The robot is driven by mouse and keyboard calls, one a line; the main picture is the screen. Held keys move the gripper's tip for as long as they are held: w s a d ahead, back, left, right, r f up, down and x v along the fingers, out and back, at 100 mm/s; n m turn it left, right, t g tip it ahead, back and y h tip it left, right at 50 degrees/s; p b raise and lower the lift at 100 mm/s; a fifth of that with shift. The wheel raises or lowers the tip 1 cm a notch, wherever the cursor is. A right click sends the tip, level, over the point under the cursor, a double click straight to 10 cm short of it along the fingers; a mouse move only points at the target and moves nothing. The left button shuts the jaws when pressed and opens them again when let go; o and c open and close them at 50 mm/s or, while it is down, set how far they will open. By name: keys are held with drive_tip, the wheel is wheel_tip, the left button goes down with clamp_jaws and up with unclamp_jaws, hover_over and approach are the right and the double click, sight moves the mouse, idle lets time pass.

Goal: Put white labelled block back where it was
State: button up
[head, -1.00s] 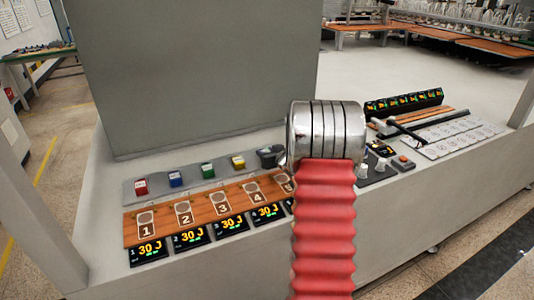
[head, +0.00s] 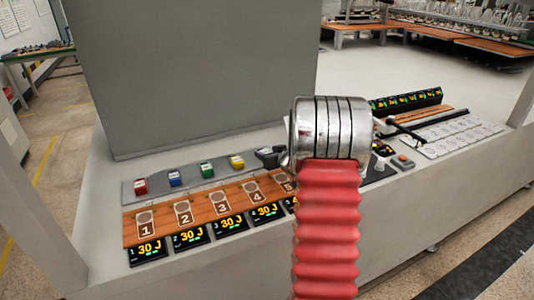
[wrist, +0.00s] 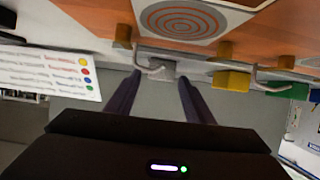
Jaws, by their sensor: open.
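In the wrist view a small pale grey-white block (wrist: 165,70) stands on the grey strip ahead, lined up between my two fingers; I cannot read a label on it. It is likely the white block. My gripper (wrist: 160,98) is open, with a dark finger to either side and nothing clearly held. In the head view its dark end (head: 268,157) shows beside the yellow block, mostly hidden by my arm, and the white block is hidden. The yellow block (head: 236,162), green block (head: 207,170), blue block (head: 174,178) and red block (head: 140,186) stand in a row.
An orange board (head: 183,213) with numbered circles lies in front of the row, with lit displays (head: 187,239) before it. Bent wire pieces (wrist: 150,62) stand near the blocks. A tall grey box (head: 195,75) rises behind. A colour-dotted card (wrist: 45,70) shows at wrist left.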

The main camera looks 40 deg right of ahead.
drive_tip(key=v, duration=1)
drive_tip(key=shift+w, duration=0.1)
idle(0.5)
drive_tip(key=shift+a+r, duration=0.15)
drive_tip(key=shift+r, duration=0.05)
drive_tip(key=s+a+r+g+h, duration=0.1)
drive_tip(key=s+a+r+g, duration=0.1)
drive_tip(key=a+r, duration=0.45)
drive_tip(key=s+a+r+g, duration=0.1)
drive_tip(key=a+r, duration=0.2)
drive_tip(key=a, duration=0.6)
drive_tip(key=s+a+f+n+g+y, duration=0.1)
drive_tip(key=s+a+g+y, duration=0.1)
drive_tip(key=s+a, duration=0.8)
drive_tip(key=s+a+f+n+g+y, duration=0.1)
drive_tip(key=s+a+n+g+y, duration=0.1)
drive_tip(key=s+a, duration=0.8)
drive_tip(key=a, duration=0.5)
drive_tip(key=shift+s+y, duration=0.25)
drive_tip(key=shift+y, duration=0.15)
drive_tip(key=shift+a, duration=0.1)
